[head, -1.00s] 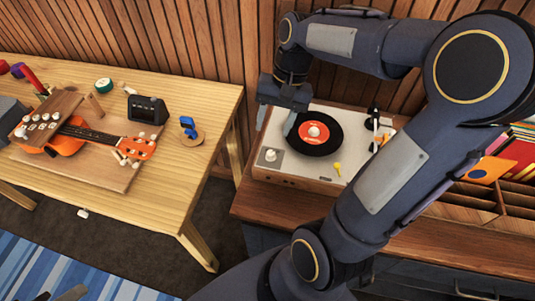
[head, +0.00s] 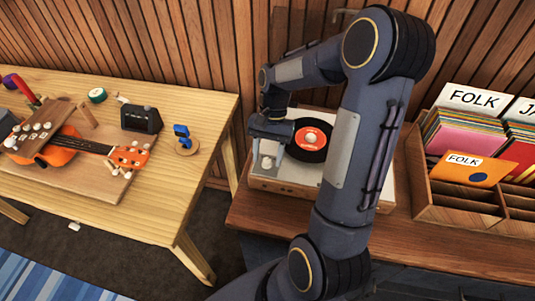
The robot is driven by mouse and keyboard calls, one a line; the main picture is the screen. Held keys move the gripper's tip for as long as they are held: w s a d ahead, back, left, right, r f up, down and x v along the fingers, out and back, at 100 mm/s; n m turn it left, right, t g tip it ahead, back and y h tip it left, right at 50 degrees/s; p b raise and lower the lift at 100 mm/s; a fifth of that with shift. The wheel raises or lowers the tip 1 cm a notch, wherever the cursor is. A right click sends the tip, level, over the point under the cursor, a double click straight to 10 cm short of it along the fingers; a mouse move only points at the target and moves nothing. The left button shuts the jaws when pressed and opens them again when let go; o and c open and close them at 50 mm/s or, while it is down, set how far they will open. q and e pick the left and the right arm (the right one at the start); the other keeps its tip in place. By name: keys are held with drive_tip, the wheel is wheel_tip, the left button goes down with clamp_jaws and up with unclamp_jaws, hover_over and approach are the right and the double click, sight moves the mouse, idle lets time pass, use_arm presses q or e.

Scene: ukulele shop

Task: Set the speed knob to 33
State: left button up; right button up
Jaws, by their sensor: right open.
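A record player (head: 298,178) with a pale top and wooden sides stands on a wooden counter. A black record with a red label (head: 311,138) lies on it. A white knob (head: 267,162) is at the front left of its top. My right gripper (head: 267,156) points down over that corner, open, with one finger on each side of the knob. I cannot tell whether the fingers touch it. The knob's markings are too small to read. My right arm hides the right part of the player. My left gripper is out of view.
A wooden crate (head: 455,213) of records with FOLK cards stands right of my arm on the counter (head: 470,245). At left, a wooden table (head: 150,215) holds an orange ukulele (head: 62,152), a dark device (head: 140,117) and a blue clip (head: 182,136). A gap separates table and counter.

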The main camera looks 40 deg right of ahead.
drive_tip(key=shift+a+f, duration=0.1)
drive_tip(key=shift+f, duration=0.05)
drive_tip(key=c, duration=1)
